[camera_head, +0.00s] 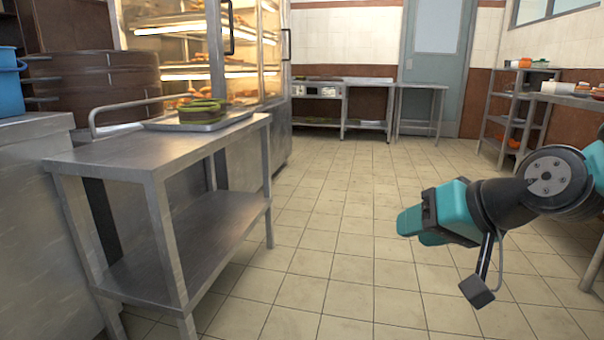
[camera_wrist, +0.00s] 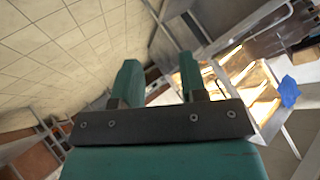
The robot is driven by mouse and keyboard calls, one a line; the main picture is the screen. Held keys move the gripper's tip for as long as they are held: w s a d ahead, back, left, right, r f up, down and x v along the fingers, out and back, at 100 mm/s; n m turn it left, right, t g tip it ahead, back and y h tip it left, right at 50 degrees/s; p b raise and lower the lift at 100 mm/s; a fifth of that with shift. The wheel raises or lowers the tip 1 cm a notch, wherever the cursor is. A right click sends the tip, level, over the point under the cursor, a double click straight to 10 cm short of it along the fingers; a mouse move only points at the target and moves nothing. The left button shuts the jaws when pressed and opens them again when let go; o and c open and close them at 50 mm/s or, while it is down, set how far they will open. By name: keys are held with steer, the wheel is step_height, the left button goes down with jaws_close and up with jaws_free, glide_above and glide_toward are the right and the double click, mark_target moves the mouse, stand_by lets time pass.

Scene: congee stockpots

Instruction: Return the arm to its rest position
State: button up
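My gripper (camera_head: 418,229), teal with a dark mount, is held in mid-air over the tiled floor on the right side of the head view. My arm reaches in from the right edge and points left. In the wrist view the two teal fingers of my gripper (camera_wrist: 160,82) stand apart with nothing between them. The gripper is open, empty and touches nothing.
Shelves (camera_head: 500,120) stand at right. The tiled floor (camera_head: 335,190) between is clear.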

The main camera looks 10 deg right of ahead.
steer(key=s+a+r+n+g+p, duration=0.2)
steer(key=s+a+n+g+p, duration=0.15)
steer(key=s, duration=0.45)
steer(key=s+a+r+n+g+p, duration=0.3)
steer(key=s+a+n+g, duration=0.2)
steer(key=s, duration=0.2)
step_height(320, 180, up, 37)
steer(key=h+p, duration=0.1)
steer(key=p, duration=3.6)
steer(key=shift+s+d+r, duration=0.15)
steer(key=shift+s+d, duration=0.1)
steer(key=shift+s, duration=0.05)
steer(key=shift+d, duration=0.1)
